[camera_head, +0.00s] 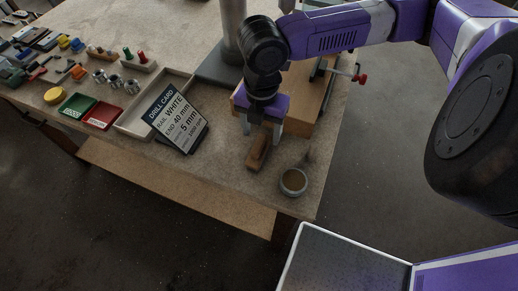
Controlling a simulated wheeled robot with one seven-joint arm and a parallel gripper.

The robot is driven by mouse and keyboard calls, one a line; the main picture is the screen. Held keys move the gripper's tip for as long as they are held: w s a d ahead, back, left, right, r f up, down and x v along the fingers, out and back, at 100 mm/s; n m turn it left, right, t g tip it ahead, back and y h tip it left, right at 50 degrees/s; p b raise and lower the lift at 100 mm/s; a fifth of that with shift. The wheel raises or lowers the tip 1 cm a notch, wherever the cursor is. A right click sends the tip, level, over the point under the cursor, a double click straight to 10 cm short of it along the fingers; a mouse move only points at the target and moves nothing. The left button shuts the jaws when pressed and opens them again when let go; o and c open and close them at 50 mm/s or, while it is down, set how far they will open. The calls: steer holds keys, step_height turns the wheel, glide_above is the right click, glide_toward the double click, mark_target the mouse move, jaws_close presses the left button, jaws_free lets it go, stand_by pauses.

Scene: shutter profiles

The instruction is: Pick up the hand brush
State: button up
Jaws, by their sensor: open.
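The hand brush (258,152) lies on the workbench near its front right corner, with its brown wooden body pointing toward the front edge. My gripper (262,131) is above the far end of the brush, pointing down. Its two grey fingers are apart, one on each side of the brush. I cannot tell whether the fingers touch it. The far part of the brush is partly hidden by my gripper.
A round cup (293,182) with brown contents stands right of the brush. A drill card (177,121) leans on its stand to the left, by a shallow tray (128,122). A wooden block (304,106) and a red-handled clamp (359,78) are behind. The bench's front edge is close.

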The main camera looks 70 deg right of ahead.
mark_target(260, 147)
steer(key=shift+w+a+f+p, duration=0.1)
steer(key=shift+f+p, duration=0.2)
steer(key=shift+f, duration=1.45)
steer(key=shift+a+f+p, duration=0.1)
steer(key=shift+f+p, duration=0.15)
steer(key=shift+f, duration=1.5)
jaws_close()
